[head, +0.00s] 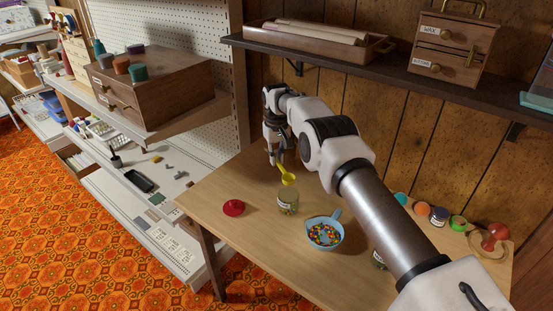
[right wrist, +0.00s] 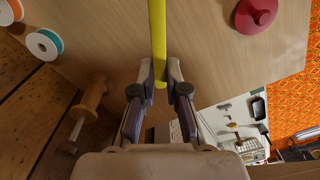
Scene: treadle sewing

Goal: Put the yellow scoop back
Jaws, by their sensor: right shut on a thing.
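The yellow scoop (head: 288,179) hangs over the wooden table, close above and behind a glass jar (head: 288,201). My right gripper (head: 273,161) is shut on the scoop's handle. In the right wrist view the yellow handle of the scoop (right wrist: 158,40) runs up between the two fingertips of my right gripper (right wrist: 160,78). The scoop's bowl is out of that view. Whether the scoop's bowl holds anything is too small to tell. My left gripper is not in view.
A red lid (head: 233,208) lies left of the jar. A blue handled bowl (head: 339,215) of colourful beads stands to its right. Several thread spools (head: 439,216) line the table's back right. A dark shelf (head: 340,67) overhangs the table. A wooden spindle (right wrist: 92,95) stands near my gripper.

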